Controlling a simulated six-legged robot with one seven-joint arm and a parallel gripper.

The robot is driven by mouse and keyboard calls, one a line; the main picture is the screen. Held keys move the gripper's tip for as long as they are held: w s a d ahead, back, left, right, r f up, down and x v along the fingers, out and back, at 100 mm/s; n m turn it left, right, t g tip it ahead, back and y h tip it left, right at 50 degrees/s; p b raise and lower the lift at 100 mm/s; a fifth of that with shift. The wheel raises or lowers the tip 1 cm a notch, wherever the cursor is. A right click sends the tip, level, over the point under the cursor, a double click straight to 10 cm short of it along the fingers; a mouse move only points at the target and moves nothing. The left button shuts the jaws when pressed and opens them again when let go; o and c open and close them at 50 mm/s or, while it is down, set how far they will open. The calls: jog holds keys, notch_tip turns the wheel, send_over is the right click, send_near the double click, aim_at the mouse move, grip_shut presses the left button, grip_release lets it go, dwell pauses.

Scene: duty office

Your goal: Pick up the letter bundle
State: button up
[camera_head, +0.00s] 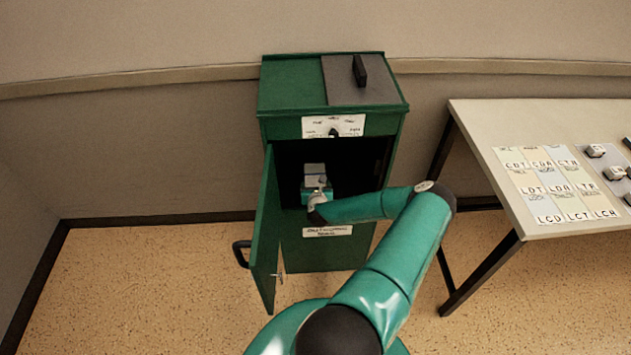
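A small pale grey-white block, which looks like the letter bundle (314,170), is inside the open green cabinet (282,90). My arm reaches in through the doorway from the right. My gripper (316,187) is at the near side of the bundle and overlaps its lower part in the picture. The fingers are too small and too hidden by my own wrist to show whether they are open or shut, or whether they touch the bundle.
The cabinet door (265,235) stands open toward me on the left, with a black handle (241,254). A dark flap with a black grip (359,70) is on the cabinet top. A table (470,125) with letter cards (558,185) stands at right. Floor is clear at left.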

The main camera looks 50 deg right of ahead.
jog(key=shift+c, duration=1.4)
jog(key=shift+r, duration=0.15)
